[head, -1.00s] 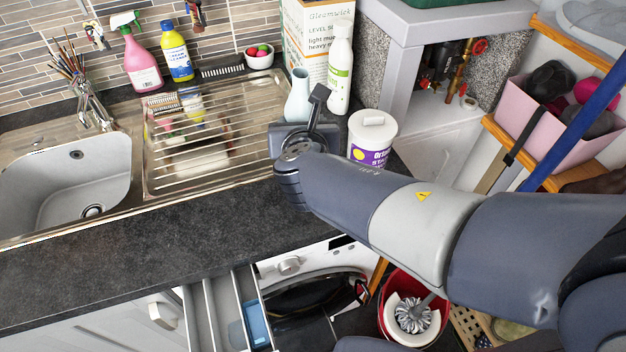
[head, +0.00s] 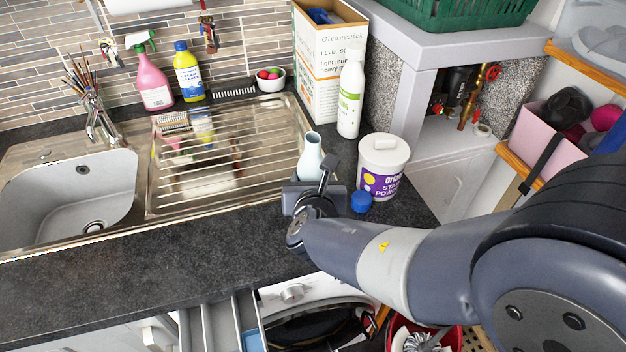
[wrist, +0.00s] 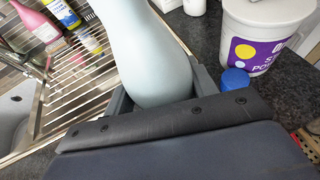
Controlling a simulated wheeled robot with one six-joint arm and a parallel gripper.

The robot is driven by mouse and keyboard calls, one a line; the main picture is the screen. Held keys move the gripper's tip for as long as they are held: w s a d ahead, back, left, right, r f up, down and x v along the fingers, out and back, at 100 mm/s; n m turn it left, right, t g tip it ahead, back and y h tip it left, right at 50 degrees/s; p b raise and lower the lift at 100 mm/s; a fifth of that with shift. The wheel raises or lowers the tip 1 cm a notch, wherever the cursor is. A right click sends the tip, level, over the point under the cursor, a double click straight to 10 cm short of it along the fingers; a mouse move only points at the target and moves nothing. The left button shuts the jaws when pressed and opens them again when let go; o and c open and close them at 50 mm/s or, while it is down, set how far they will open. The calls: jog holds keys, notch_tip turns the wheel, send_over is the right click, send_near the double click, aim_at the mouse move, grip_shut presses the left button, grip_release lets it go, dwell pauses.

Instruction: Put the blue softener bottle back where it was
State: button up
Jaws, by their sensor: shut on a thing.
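The pale blue softener bottle (head: 311,158) is upright or nearly so at the right end of the steel drainer, its open neck showing no cap. My gripper (head: 314,188) is around its lower part, and it fills the space between the jaws in the wrist view (wrist: 155,50). The gripper hides its base in the head view, so I cannot tell whether it touches the worktop. A small blue cap (head: 361,202) is on the dark worktop just right of my gripper; it also shows in the wrist view (wrist: 235,80).
A white and purple tub (head: 382,165) stands close on the right. A white bottle (head: 350,95) and a tall carton (head: 318,60) stand behind. The ribbed drainer (head: 225,160) and sink (head: 75,195) lie left. The front worktop (head: 150,270) is clear.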

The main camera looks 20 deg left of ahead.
jog(key=shift+f+b, duration=0.2)
jog(key=shift+b, duration=0.1)
jog(key=o, duration=1.2)
jog(key=shift+r, duration=0.1)
jog(key=shift+r, duration=0.15)
jog(key=p+v, duration=0.1)
jog(key=v, duration=1.1)
